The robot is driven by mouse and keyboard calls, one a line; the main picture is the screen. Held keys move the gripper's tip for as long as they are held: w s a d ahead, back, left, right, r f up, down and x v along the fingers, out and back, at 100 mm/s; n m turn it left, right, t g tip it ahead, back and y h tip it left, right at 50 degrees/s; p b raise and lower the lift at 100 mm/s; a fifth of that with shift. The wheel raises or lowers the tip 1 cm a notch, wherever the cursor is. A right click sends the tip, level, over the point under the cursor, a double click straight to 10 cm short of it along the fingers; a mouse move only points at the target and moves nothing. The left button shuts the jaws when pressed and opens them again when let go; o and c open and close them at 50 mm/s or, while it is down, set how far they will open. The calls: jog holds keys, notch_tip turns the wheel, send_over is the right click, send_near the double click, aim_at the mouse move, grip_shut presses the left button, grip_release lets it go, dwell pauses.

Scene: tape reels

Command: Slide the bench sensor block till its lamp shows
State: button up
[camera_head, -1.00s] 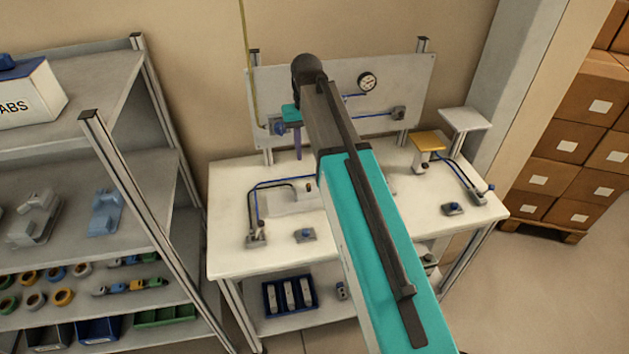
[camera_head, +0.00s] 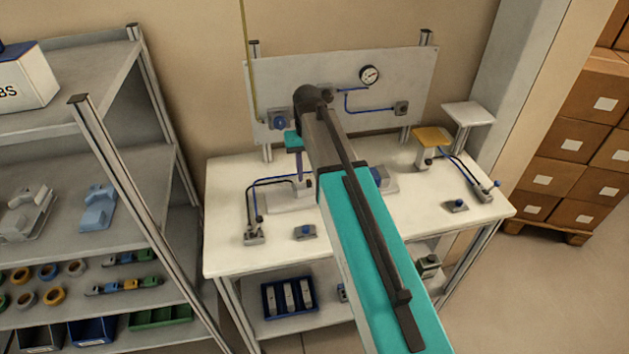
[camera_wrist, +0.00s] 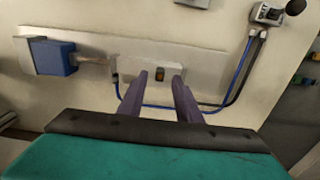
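The sensor block (camera_wrist: 125,76) is a pale grey block on a long light plate (camera_wrist: 205,62) on the bench. A small dark window with an amber spot, seemingly its lamp (camera_wrist: 160,74), faces the wrist camera; I cannot tell whether it is lit. A blue-ended cylinder (camera_wrist: 56,58) with a thin rod lies left of the block. My gripper (camera_wrist: 160,76) is open, its two purple fingers apart, one on either side of the window; contact with the block is unclear. In the head view my gripper (camera_head: 299,174) is over the fixture, and my arm hides part of the bench.
A blue hose and dark cable (camera_wrist: 240,75) run from the block area to a small lever valve (camera_wrist: 268,13). The white bench (camera_head: 225,215) carries other valves and a yellow-topped stand (camera_head: 432,136). A back panel (camera_head: 350,75) rises behind; a shelf rack (camera_head: 120,150) stands left.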

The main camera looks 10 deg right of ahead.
aim_at(309, 183)
jog(key=shift+f+b, duration=0.5)
jog(key=shift+f, duration=0.75)
grip_shut()
